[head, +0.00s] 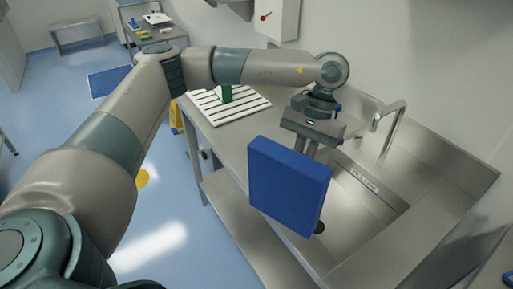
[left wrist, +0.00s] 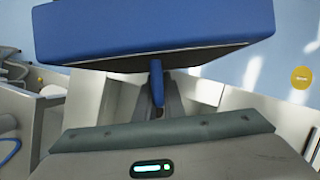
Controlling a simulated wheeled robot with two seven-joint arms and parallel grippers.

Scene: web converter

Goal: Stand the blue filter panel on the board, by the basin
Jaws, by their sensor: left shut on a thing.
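The blue filter panel (head: 288,187) is a thick blue slab, held upright and slightly tilted in front of the steel counter and basin in the head view. My left gripper (head: 312,146) is shut on it from behind; the panel hides the fingertips. In the left wrist view the panel (left wrist: 155,30) fills the top, with a blue handle-like piece (left wrist: 157,84) between the fingers. The white slatted board (head: 243,108) lies on the counter, left of the gripper, with a green item (head: 225,93) on it. The basin (head: 345,213) is partly hidden behind the panel. My right gripper is not in view.
A curved tap (head: 388,117) rises at the basin's back edge. A wall-mounted box with a red knob (head: 277,18) is above the counter. A lower steel shelf (head: 233,208) runs under the counter. Much of the slatted board is bare.

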